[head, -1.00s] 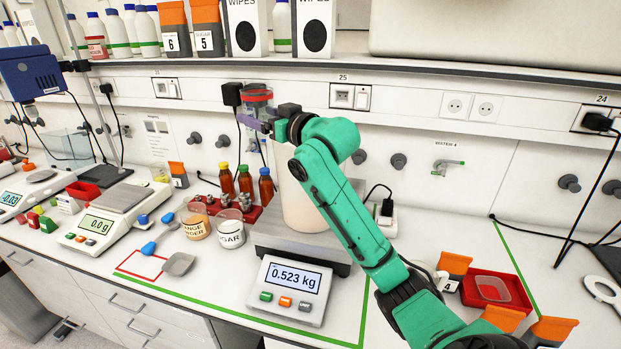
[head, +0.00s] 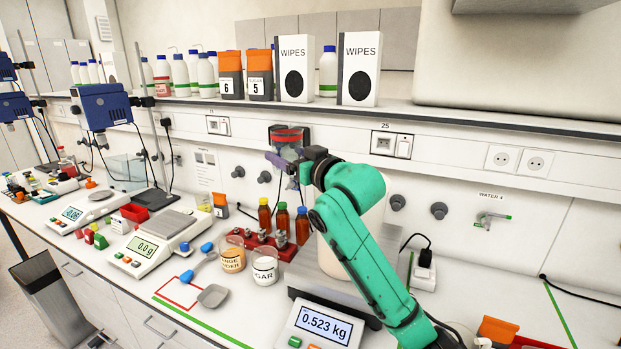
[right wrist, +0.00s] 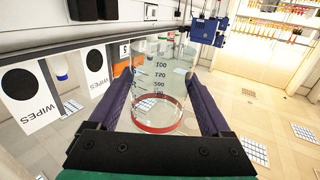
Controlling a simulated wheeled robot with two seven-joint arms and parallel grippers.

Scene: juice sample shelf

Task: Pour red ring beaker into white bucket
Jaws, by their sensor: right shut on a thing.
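The clear beaker with a red ring (head: 290,137) is held up above and behind the white bucket, its ring at the upper end in the head view. My right gripper (head: 283,160) is shut on it. In the right wrist view the fingers sit on either side of the graduated beaker (right wrist: 158,85). Its contents cannot be made out. The white bucket (head: 331,262) stands on the scale, largely hidden behind my right arm. The scale display (head: 325,325) reads 0.523 kg. My left gripper is not in view.
A shelf (head: 440,112) with wipes boxes (head: 293,70) and bottles runs behind the beaker. A water tap (head: 492,218) is on the wall at right.

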